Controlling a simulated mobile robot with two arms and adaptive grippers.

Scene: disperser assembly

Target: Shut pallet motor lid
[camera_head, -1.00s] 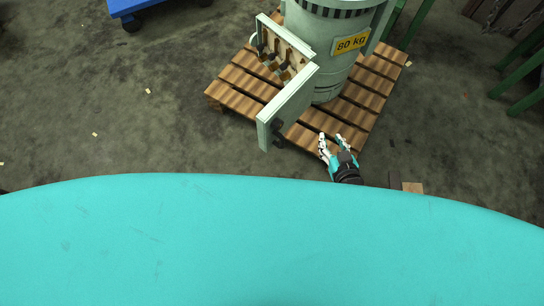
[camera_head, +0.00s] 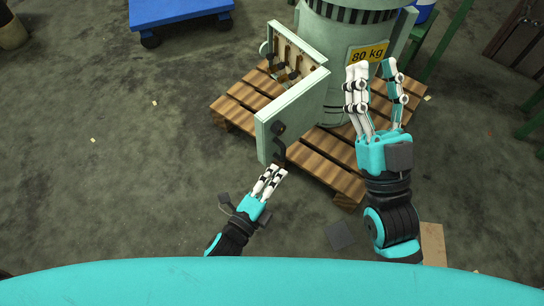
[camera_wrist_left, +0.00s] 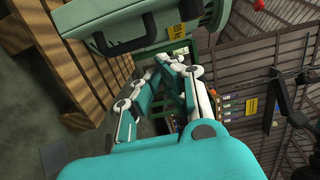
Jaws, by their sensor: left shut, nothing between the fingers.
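The pale green motor (camera_head: 335,75) stands on a wooden pallet (camera_head: 325,170). Its lid (camera_head: 290,112) stands open on the near left side and exposes the box interior (camera_head: 286,60). A dark handle (camera_head: 280,140) is on the lid's near end. My left gripper (camera_head: 274,174) is shut and empty, just below the handle; contact cannot be told. My right gripper (camera_head: 374,68) is open and empty, in front of the motor body beside the yellow 80 kg label. In the left wrist view, the left fingers (camera_wrist_left: 168,64) are below a pale green panel (camera_wrist_left: 140,20) with a dark handle.
A blue cart (camera_head: 178,12) stands at the back left. Green metal frames (camera_head: 450,40) stand at the right. A flat dark piece (camera_head: 340,235) and a brown piece (camera_head: 433,243) lie on the floor. The floor left of the pallet is mostly clear.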

